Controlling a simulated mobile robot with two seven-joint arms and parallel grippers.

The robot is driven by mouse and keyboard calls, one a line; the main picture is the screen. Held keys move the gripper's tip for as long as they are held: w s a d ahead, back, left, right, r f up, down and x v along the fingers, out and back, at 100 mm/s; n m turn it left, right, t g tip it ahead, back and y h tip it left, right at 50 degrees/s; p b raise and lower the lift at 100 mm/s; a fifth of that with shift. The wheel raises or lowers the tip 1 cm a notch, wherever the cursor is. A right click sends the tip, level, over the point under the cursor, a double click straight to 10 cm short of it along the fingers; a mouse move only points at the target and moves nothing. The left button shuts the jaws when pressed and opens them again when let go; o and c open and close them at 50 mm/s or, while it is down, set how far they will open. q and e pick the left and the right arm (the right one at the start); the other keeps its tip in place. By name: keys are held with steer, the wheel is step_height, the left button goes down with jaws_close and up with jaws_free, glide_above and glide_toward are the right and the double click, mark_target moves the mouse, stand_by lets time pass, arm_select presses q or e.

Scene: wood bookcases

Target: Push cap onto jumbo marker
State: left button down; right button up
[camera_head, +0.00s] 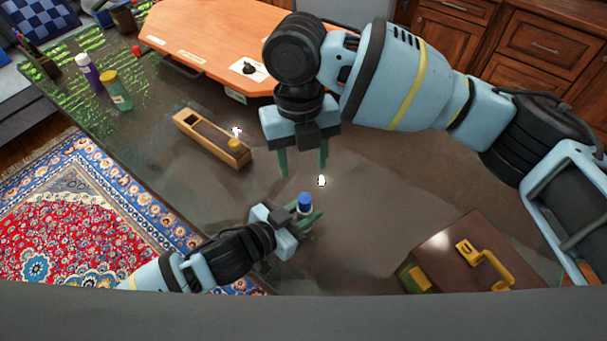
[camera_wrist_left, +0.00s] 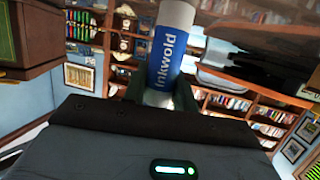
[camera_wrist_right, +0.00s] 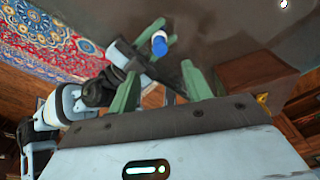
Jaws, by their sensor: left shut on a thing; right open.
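The jumbo marker (camera_head: 305,203) is held roughly upright by my left gripper (camera_head: 305,220), which is shut on it low in the middle of the head view. In the left wrist view the marker (camera_wrist_left: 173,45) shows a blue band lettered "Inkwold" and a white part above. I cannot tell whether the blue end is a separate cap. My right gripper (camera_head: 302,165) is open and empty, its fingers pointing down behind and above the marker. The right wrist view shows the marker (camera_wrist_right: 159,45) beyond the open fingers.
A wooden holder (camera_head: 190,128) with a yellow round piece (camera_head: 234,145) lies left of my right gripper. A brown box (camera_head: 450,240) with a yellow handle (camera_head: 490,262) stands at the right. A purple bottle (camera_head: 88,72) and a green bottle (camera_head: 115,92) stand far left. An orange board (camera_head: 215,30) lies behind.

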steer(key=shift+r, duration=0.75)
arm_select(q)
steer(key=c, duration=1)
jaws_free()
steer(key=shift+c, duration=0.2)
steer(key=shift+v, duration=3.9)
